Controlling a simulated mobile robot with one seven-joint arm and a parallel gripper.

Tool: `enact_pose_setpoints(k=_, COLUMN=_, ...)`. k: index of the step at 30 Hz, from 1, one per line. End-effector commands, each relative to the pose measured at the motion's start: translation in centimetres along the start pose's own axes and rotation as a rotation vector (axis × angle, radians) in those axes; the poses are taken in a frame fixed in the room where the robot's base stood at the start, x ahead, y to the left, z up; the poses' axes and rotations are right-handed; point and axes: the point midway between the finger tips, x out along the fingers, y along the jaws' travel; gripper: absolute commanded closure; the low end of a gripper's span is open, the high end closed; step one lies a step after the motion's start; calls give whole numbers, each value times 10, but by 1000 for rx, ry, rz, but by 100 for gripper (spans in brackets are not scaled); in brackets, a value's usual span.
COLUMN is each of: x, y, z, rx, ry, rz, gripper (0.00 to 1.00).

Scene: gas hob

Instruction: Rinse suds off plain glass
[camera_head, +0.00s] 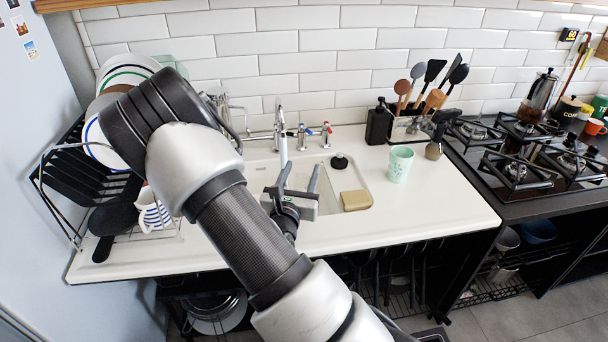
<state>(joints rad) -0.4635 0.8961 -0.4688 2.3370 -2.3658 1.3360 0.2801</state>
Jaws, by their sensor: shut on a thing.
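My gripper (299,174) is over the sink (340,182), just in front of the tap (281,125). Its two fingers stand apart and point up and away from the camera. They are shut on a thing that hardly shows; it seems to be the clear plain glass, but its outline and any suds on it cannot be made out. The tap's spout, or a stream from it, comes down close behind the left finger; I cannot tell whether water runs. A pale green speckled cup (399,165) stands upright on the counter right of the sink.
A tan sponge (355,200) and a dark stopper (339,161) are at the sink. A black soap bottle (378,124) and a utensil holder (404,128) stand behind the cup. A dish rack (60,190) is left, the hob (530,165) right. The right front counter is clear.

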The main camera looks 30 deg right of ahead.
Motion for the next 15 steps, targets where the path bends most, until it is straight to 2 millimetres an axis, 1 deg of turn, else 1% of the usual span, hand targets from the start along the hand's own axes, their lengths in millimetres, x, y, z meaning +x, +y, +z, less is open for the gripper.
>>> enact_pose_setpoints(k=15, x=40, y=33, z=-11, rx=1, ry=-3, rz=0, gripper=78)
